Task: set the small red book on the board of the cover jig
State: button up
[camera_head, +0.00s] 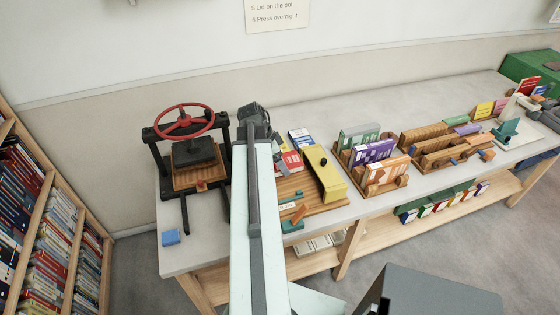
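A small red book with a white part (289,162) shows just right of my arm, at the back edge of a wooden board (312,204). My arm hides some of this area, and I cannot tell whether the book rests on the board. The board carries a long yellow block with a black knob (326,174) and small green and orange pieces, and looks like the cover jig. My gripper (256,122) is a dark shape at the arm's far end, left of and beyond the red book.
A press with a red wheel (184,121) stands left of my arm. A blue block (170,237) lies at the table's front left. A blue-and-white book (300,138) is behind the red one. Wooden racks of books (372,152) stand to the right. Bare table (202,252) shows at the front left.

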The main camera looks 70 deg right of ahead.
jog(key=shift+s+f+b, duration=0.1)
jog(key=shift+f+b, duration=0.5)
jog(key=shift+f, duration=0.5)
jog(key=shift+f, duration=0.1)
jog(key=shift+f+b, duration=0.4)
jog(key=shift+b, duration=0.1)
jog(key=shift+f+b, duration=1.55)
jog(key=shift+f+b, duration=1.2)
jog(key=shift+f, duration=0.05)
